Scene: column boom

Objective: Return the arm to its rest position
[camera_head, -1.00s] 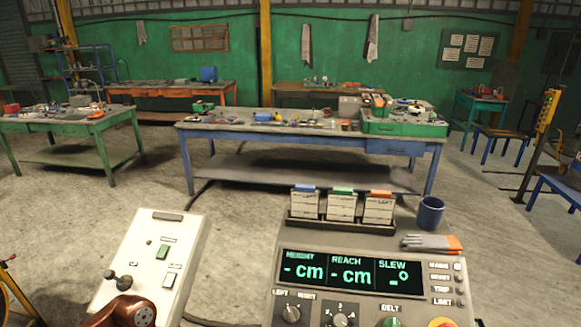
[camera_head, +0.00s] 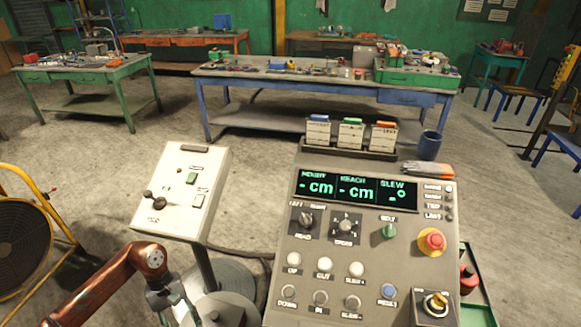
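A copper-coloured arm of mine comes in from the lower left. Its dark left gripper (camera_head: 168,298) is near the bottom edge, in front of the pale pedestal box and left of the grey control console (camera_head: 372,262). Its fingers are small and dark, so I cannot tell whether they are open or shut. My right gripper is not in view. The console display (camera_head: 357,188) reads dashes for HEIGHT, REACH and SLEW. Below it are a left selector knob (camera_head: 306,220), a second knob (camera_head: 345,226), a green knob (camera_head: 389,231), a red stop button (camera_head: 431,240) and several push buttons.
The pale pedestal box (camera_head: 182,192) has a small joystick and switches. A dark blue mug (camera_head: 429,145), gloves (camera_head: 427,170) and card holders (camera_head: 350,136) sit at the console's back. A yellow-framed fan (camera_head: 25,238) stands left. Workbenches stand behind, with open floor between.

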